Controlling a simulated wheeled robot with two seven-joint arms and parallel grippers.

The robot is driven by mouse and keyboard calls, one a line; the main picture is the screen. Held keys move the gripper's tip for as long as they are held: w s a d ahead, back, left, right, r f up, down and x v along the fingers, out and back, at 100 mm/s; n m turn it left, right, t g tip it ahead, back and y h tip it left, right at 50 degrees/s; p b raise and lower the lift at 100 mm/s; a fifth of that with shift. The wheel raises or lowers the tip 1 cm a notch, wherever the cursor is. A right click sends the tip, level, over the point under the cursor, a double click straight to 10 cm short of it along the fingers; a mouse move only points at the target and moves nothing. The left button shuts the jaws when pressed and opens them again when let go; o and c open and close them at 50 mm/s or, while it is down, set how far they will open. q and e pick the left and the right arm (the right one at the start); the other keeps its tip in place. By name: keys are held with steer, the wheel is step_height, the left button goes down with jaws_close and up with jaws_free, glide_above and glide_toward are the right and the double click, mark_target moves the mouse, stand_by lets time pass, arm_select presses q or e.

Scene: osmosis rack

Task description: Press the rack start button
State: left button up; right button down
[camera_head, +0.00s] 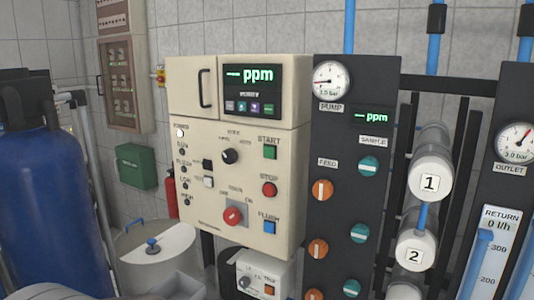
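Nothing covers the start button. Neither of my grippers can be made out in the head view.
A display (251,87) reading ppm sits above the buttons. A blue tank (45,200) stands at the left.

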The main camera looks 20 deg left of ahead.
arm_select(q)
jaws_close()
stand_by(1.5)
